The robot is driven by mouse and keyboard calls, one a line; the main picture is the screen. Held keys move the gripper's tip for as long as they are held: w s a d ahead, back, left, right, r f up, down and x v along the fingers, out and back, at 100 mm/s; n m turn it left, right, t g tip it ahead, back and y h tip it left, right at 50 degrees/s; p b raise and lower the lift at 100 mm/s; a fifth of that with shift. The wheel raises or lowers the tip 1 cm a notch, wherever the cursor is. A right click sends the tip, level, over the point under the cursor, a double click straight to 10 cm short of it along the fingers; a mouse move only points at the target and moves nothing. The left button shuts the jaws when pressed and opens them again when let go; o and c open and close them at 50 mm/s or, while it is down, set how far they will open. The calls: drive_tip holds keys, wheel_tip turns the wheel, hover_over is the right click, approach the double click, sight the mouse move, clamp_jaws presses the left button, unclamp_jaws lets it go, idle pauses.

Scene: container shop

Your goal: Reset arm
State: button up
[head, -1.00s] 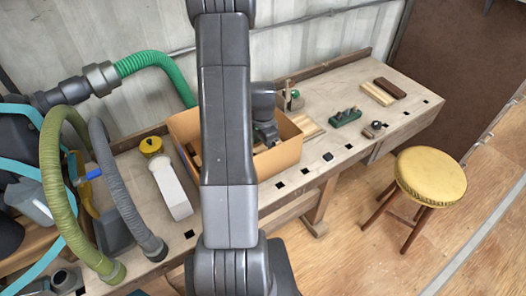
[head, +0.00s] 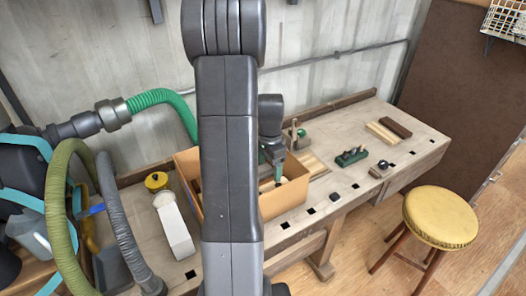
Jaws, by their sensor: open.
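My arm stands upright across the middle of the head view and hides part of the workbench. My gripper (head: 272,170) shows just right of the arm link, pointing down over the cardboard box (head: 285,199). Its fingertips are at or just inside the box opening, and they are small and partly hidden. I see nothing held in it. The box sits on the bench, open at the top, with wooden pieces inside. A small pale round thing shows near the fingertips.
Hoses (head: 122,215) crowd the left. A yellow stool (head: 440,216) stands on the floor at right.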

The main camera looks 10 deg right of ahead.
wheel_tip(320, 180, down, 12)
drive_tip(key=shift+f+p, duration=0.1)
drive_tip(key=shift+p, duration=0.3)
idle(0.3)
drive_tip(key=shift+r, duration=0.25)
